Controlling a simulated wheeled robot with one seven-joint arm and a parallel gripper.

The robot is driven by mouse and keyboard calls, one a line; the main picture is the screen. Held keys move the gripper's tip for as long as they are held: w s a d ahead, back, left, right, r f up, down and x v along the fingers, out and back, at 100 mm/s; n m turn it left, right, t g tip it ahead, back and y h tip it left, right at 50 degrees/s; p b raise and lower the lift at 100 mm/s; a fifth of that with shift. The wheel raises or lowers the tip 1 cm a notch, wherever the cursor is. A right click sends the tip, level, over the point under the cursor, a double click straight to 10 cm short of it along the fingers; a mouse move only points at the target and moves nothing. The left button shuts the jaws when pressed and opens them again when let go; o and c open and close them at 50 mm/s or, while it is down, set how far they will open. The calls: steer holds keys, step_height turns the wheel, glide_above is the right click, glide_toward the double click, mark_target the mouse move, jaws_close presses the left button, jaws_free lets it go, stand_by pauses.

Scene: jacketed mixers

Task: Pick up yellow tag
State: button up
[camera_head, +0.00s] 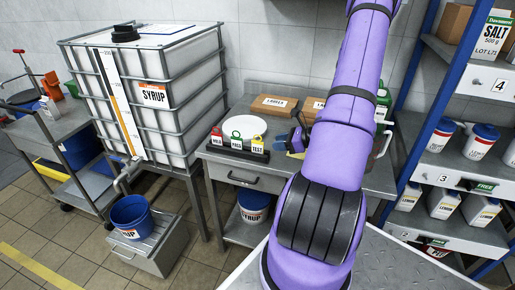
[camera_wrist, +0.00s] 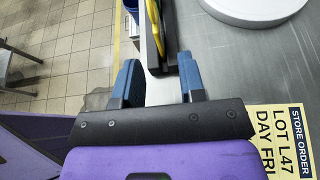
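The yellow tag (camera_head: 257,147), marked TEST, stands upright at the right end of a small black rack (camera_head: 238,154) on the steel table. A red tag (camera_head: 217,139) and a green tag (camera_head: 236,141) stand to its left. In the wrist view the yellow tag (camera_wrist: 154,28) shows nearly edge-on in the dark rack (camera_wrist: 164,62), ahead of the gap between my fingers. My gripper (camera_wrist: 159,78) has its two blue fingers well apart with nothing held. In the head view my gripper (camera_head: 296,142) is just right of the tag, partly hidden by my arm.
A white round plate (camera_head: 246,125) lies behind the rack. A yellow store order sheet (camera_wrist: 284,140) lies on the table. Cardboard boxes (camera_head: 273,106) stand at the back. A large syrup tank (camera_head: 155,120) stands left of the table, and blue shelving (camera_head: 410,90) stands right.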

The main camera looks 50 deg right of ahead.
mark_target(257, 144)
steer(key=x, duration=0.3)
steer(key=shift+w+a+f, duration=0.15)
steer(key=shift+w+a, duration=0.05)
steer(key=shift+w, duration=0.1)
steer(key=shift+r+x, duration=0.15)
steer(key=shift+x, duration=1.15)
steer(key=shift+r+x, duration=0.15)
steer(key=shift+x, duration=1.15)
steer(key=shift+a, duration=0.2)
steer(key=shift+c, duration=0.4)
jaws_close()
